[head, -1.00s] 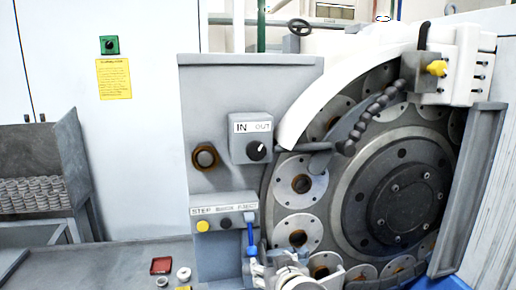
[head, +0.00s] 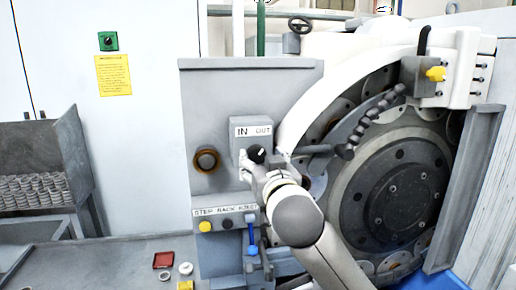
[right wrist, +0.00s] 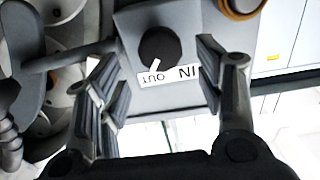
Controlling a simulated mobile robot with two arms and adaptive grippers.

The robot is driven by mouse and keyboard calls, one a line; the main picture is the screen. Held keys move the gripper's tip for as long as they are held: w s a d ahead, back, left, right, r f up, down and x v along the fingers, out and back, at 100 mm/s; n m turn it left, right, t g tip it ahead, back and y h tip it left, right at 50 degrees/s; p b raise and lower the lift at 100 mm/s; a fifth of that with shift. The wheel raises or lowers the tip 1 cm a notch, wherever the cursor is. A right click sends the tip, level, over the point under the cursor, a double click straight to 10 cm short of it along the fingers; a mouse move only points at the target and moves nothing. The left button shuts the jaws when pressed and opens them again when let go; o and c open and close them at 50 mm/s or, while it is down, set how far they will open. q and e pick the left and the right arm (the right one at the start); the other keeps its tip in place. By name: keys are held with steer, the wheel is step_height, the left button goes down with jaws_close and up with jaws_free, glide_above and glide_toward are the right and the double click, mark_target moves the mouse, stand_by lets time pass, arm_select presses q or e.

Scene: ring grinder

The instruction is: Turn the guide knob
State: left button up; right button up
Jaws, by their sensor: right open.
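The guide knob (head: 256,154) is a round black knob with a white mark. It sits on a grey box under a label reading IN and OUT, and its mark points up toward the OUT side. It also shows in the right wrist view (right wrist: 158,46), upside down, with the mark toward OUT. My right gripper (head: 262,165) is open at the knob in the head view. In the right wrist view my right gripper (right wrist: 158,82) has its fingers spread wide, one on each side of the knob and label, with no visible contact. My left gripper is not in view.
A dark curved handle (head: 322,149) and a segmented hose (head: 372,115) lie just right of the knob. A brown-ringed knob (head: 206,160) is to its left, and a button panel (head: 225,219) below. The large ring disc (head: 395,195) fills the right.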

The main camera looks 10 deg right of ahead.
mark_target(258, 155)
steer(key=w+p, duration=0.1)
steer(key=w, duration=0.2)
steer(key=shift+w+r, duration=0.15)
steer(key=shift+w, duration=0.55)
steer(key=c, duration=1)
